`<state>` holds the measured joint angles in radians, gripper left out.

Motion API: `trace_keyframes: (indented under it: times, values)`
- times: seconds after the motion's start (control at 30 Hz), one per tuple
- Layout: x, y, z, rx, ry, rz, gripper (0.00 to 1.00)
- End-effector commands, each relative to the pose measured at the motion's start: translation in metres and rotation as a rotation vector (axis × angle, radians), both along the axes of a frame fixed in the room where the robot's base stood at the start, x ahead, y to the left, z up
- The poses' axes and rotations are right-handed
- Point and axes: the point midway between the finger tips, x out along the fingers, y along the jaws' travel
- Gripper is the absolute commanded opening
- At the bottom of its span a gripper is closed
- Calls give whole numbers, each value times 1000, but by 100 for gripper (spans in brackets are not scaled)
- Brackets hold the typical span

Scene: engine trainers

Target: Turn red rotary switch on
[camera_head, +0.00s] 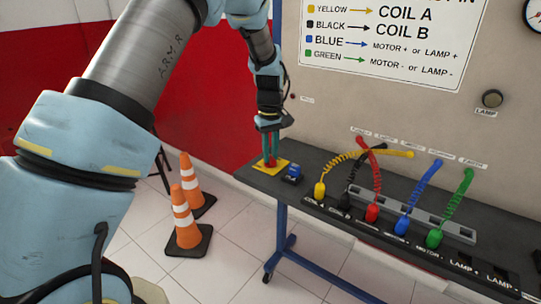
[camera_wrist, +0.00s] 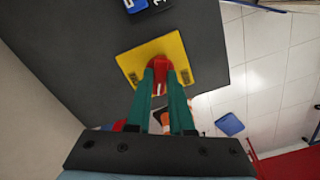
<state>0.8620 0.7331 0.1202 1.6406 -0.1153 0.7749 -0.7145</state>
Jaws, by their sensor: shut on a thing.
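The red rotary switch (camera_head: 268,163) sits on a yellow plate (camera_head: 258,168) at the left end of the dark bench. In the wrist view the red switch (camera_wrist: 160,63) shows at the middle of the yellow plate (camera_wrist: 137,62), between my green fingertips. My gripper (camera_head: 270,152) points down from above and is shut on the red switch. In the wrist view my gripper (camera_wrist: 160,72) covers the lower part of the switch. The switch's markings cannot be made out.
A blue block (camera_head: 292,173) stands just right of the plate. Coiled yellow, black, red, blue (camera_head: 405,222) and green (camera_head: 436,237) cables stand farther right on the bench (camera_head: 330,187). A wall rises behind. Orange cones (camera_head: 187,222) stand on the floor at left.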

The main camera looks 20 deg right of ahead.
Motion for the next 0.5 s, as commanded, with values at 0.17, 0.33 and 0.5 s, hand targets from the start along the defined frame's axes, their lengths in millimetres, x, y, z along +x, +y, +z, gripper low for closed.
trace_keyframes:
  times: [0.17, 0.33, 0.5]
  values:
    - [1, 0, -1, -1, -2, -168, 0]
    - [1, 0, -1, -1, -2, -329, 0]
    - [1, 0, 0, -1, -2, -491, 0]
